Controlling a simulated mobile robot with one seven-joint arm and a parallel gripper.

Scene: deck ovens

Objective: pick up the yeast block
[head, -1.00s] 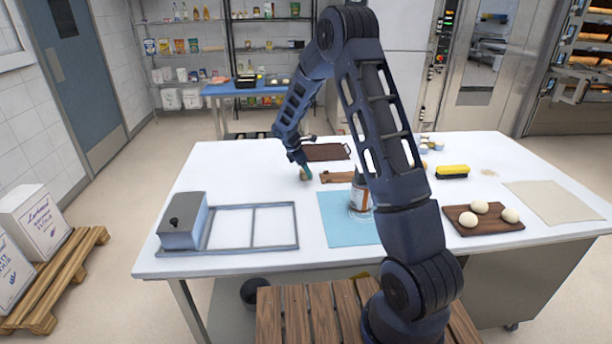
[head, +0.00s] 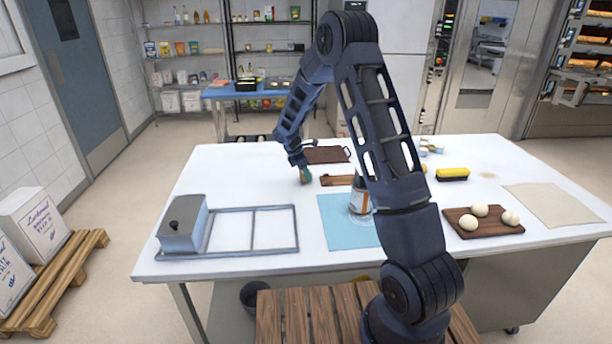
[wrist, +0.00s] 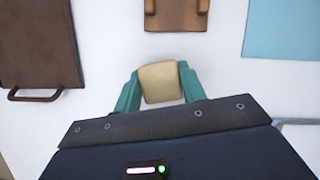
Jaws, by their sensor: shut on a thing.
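The yeast block (wrist: 161,83) is a small tan, rounded cube. In the wrist view it sits between the two teal fingers of my gripper (wrist: 161,92), which are shut on it from both sides. In the head view my gripper (head: 304,173) points down at the white table, left of a wooden item. The block is mostly hidden there by the fingers. I cannot tell whether the block touches the table.
A wooden item (wrist: 177,14) lies just ahead of my gripper, and a dark brown board with a handle (wrist: 38,45) lies to the left. A blue mat (head: 338,232) with a bottle (head: 360,200) is nearby. A metal frame (head: 297,227) lies at front left.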

